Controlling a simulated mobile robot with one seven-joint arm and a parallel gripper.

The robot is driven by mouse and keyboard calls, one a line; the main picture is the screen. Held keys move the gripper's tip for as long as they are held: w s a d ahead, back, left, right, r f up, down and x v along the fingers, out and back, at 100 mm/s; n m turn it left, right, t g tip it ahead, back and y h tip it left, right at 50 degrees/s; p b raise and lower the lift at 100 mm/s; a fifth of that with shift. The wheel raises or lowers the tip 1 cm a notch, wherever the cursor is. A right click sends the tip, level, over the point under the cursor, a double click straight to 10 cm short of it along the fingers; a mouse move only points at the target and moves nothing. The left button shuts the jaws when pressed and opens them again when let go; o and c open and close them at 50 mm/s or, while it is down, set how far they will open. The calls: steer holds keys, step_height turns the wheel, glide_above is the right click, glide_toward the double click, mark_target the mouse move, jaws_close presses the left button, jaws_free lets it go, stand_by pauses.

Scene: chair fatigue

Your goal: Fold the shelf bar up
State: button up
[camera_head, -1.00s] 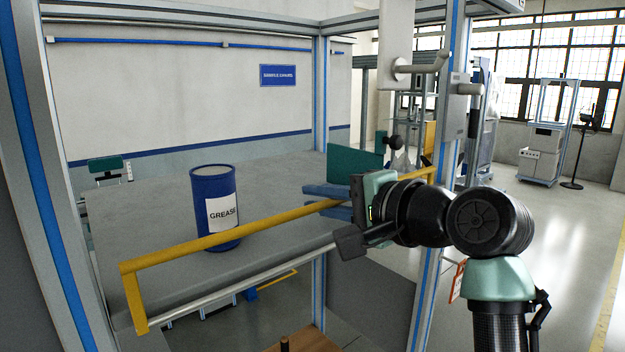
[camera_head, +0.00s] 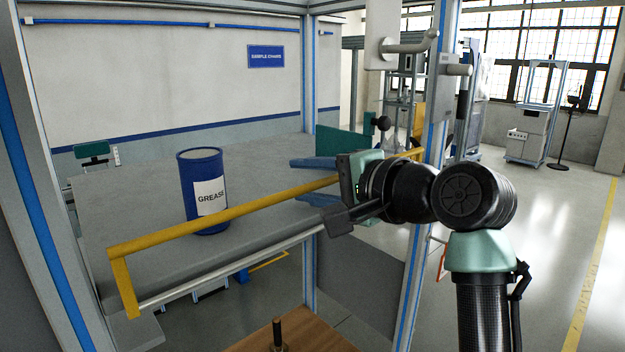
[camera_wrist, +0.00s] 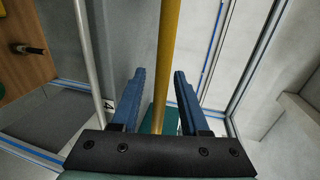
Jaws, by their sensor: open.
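The yellow shelf bar (camera_head: 260,205) runs along the front of the grey shelf, with a bent end at the left beside a silver rod (camera_head: 230,268). Its far right part is partly hidden behind my gripper (camera_head: 306,180). My gripper is open, its blue fingers pointing left across the bar in the head view. In the wrist view, the bar (camera_wrist: 168,40) passes between the two fingers of my gripper (camera_wrist: 160,76), closer to the right one. I cannot tell whether either finger touches it.
A blue grease drum (camera_head: 203,190) stands on the grey shelf (camera_head: 150,210) behind the bar. A blue-striped frame post (camera_head: 428,180) stands close behind my arm. A wooden surface (camera_head: 300,338) with a dark upright peg lies below. Open floor is at the right.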

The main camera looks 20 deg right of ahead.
steer(key=b+v, duration=0.6)
steer(key=v, duration=0.7)
